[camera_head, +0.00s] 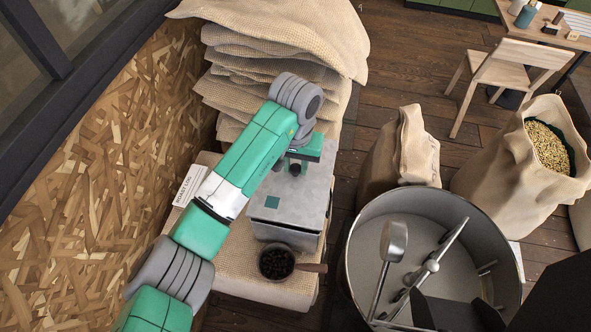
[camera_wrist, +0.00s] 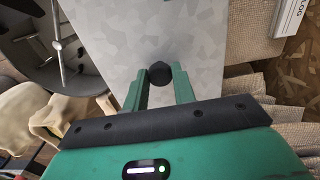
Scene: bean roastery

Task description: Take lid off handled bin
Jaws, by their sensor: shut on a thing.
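The handled bin (camera_head: 285,236) is a grey box standing on the burlap-covered surface, with a small green square on its top. Its lid (camera_head: 303,192) is a flat, mottled grey panel that also fills the middle of the wrist view (camera_wrist: 150,35). A dark round knob (camera_wrist: 160,73) stands on the lid. My gripper (camera_head: 297,168) is over the far part of the lid. In the wrist view its green fingers (camera_wrist: 160,78) are shut on the knob, one on each side. I cannot tell whether the lid is raised at all.
A bowl of dark beans (camera_head: 276,263) with a handle stands just in front of the bin. Stacked burlap sacks (camera_head: 260,60) rise behind it. A round metal cooling drum (camera_head: 430,210) stands to the right, near a sack of pale beans (camera_head: 545,150). A paper sign (camera_head: 190,186) lies at left.

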